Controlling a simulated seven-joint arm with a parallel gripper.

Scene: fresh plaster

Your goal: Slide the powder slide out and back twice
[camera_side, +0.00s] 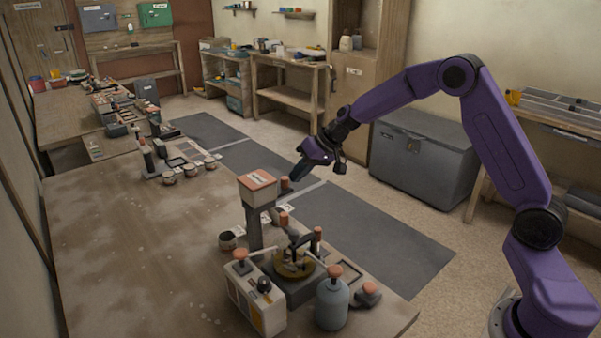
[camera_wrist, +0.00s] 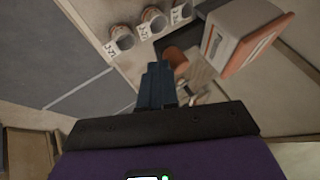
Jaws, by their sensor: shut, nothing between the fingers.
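My gripper (camera_side: 299,170) hangs in the air above the far right edge of the workbench, behind the bench device. Its dark fingers are together and empty in the wrist view (camera_wrist: 157,84). The device has a box with an orange-edged top (camera_side: 257,181) on a grey post (camera_side: 253,225); a similar box shows in the wrist view (camera_wrist: 240,38). Below stands a dark base with a round brass-coloured plate (camera_side: 295,264). I cannot make out which part is the powder slide. My gripper appears apart from the device.
The wooden bench (camera_side: 130,250) is clear on its left. Several labelled cups, including one (camera_wrist: 121,39), show in the wrist view. A grey chest (camera_side: 424,160) stands behind on the floor.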

